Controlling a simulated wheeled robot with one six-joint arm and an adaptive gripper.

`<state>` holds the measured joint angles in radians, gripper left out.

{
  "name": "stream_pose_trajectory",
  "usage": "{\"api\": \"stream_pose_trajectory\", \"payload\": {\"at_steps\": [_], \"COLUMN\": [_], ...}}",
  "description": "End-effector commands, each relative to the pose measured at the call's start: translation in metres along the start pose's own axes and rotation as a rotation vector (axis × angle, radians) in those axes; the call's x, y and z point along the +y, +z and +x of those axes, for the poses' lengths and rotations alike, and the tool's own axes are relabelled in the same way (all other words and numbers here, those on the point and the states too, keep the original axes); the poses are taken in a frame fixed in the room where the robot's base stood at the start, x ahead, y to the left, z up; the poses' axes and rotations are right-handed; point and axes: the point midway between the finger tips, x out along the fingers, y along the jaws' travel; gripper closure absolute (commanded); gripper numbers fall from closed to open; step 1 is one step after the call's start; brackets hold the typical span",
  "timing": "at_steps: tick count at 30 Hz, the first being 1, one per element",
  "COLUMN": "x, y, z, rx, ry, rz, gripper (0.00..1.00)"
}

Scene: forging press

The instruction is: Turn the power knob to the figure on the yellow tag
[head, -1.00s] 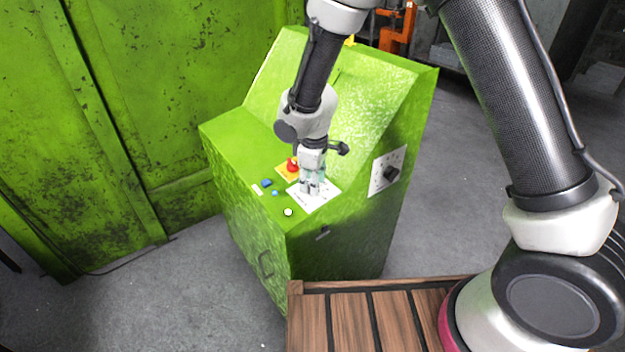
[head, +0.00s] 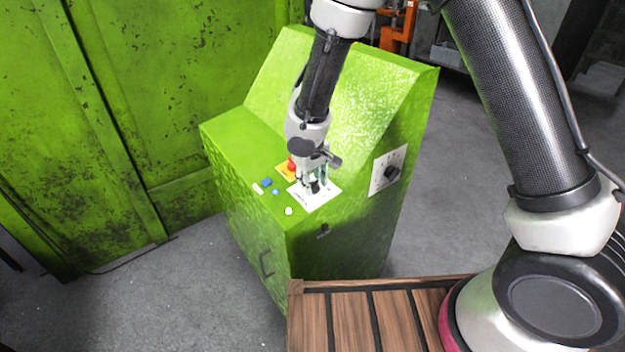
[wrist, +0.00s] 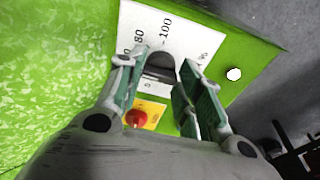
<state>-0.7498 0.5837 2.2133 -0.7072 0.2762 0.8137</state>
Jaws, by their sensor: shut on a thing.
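The power knob (wrist: 160,65) is dark and sits on a white dial plate (wrist: 195,40) on the console's sloping top. The figures 80 and 100 read on the plate in the wrist view; other marks are partly hidden or too slanted to read. My gripper (head: 313,187) is down at the plate, its two green-padded fingers on either side of the knob and shut on it. The fingers also show in the wrist view (wrist: 163,60). The knob's pointer is not clear. I cannot make out a yellow tag with a figure in the present views.
The green console (head: 250,150) carries a red button (head: 291,163) on a yellow plate, small blue buttons (head: 267,183) and a white button (head: 289,211). A second black knob (head: 391,173) is on its right side. A wooden deck (head: 370,320) lies in front.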

Motion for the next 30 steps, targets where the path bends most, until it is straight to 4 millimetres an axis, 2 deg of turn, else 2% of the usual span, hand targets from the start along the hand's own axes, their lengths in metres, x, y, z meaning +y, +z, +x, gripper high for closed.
{"api": "stream_pose_trajectory", "payload": {"at_steps": [12, 13, 16, 26, 30], "x": [0.000, 0.000, 0.000, 0.000, 0.000], "y": [-0.001, -0.001, -0.001, 0.000, -0.002], "z": [0.000, 0.000, 0.000, -0.001, -0.015], "rx": [0.001, 0.001, 0.001, 0.001, 0.005], "ry": [0.001, 0.001, 0.001, 0.001, 0.003], "rz": [0.007, 0.006, 0.006, 0.006, 0.005], "gripper": [0.88, 0.61, 0.43, 0.43, 0.43]}}
